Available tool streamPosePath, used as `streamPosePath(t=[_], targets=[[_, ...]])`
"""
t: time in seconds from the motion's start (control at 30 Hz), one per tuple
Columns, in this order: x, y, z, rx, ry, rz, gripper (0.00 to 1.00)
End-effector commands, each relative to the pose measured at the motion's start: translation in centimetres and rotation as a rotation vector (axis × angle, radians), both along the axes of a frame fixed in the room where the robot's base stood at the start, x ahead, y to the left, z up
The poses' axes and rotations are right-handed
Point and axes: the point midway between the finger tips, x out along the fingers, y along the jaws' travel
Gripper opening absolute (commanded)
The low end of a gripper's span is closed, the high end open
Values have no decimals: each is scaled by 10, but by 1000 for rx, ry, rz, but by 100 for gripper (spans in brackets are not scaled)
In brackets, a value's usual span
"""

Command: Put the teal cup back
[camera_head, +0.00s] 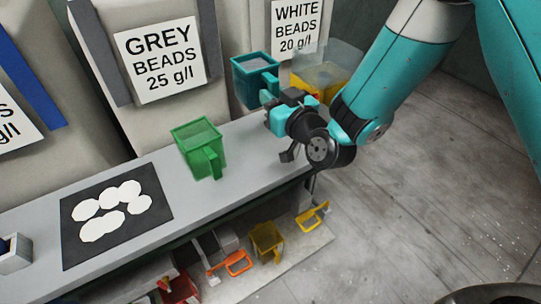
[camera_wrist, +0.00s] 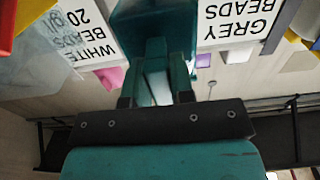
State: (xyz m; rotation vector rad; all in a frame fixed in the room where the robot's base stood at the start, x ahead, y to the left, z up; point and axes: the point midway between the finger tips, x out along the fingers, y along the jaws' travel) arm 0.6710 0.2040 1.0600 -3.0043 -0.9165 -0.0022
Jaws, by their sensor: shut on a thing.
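The teal cup (camera_head: 253,88) is upright at the far right end of the bench, in front of the gap between the grey-beads and white-beads signs. Its inside looks greyish. My gripper (camera_head: 270,98) is at the cup's front right side, shut on its handle. I cannot tell whether the cup's base touches the bench. In the wrist view the teal cup (camera_wrist: 150,22) is upside down at the top middle, beyond my gripper (camera_wrist: 157,88), whose fingers are on its handle.
A green cup (camera_head: 200,148) stands on the grey bench (camera_head: 190,195), left of the teal cup. A black mat (camera_head: 75,240) with several white discs lies further left. A clear bin with yellow (camera_head: 325,75) is behind my wrist. Yellow, orange and red items (camera_head: 267,240) sit below the bench.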

Motion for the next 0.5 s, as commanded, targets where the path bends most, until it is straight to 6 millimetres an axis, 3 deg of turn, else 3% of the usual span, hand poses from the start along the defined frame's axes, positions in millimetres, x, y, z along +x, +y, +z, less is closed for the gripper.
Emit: streamPosePath(t=[0.03,0.1,0.4,0.5], targets=[[0,0,-23,-1,-1,0,0],[0,0,-37,0,0,0,0],[0,1,-98,-1,-1,2,0],[0,2,-109,1,-1,3,0]])
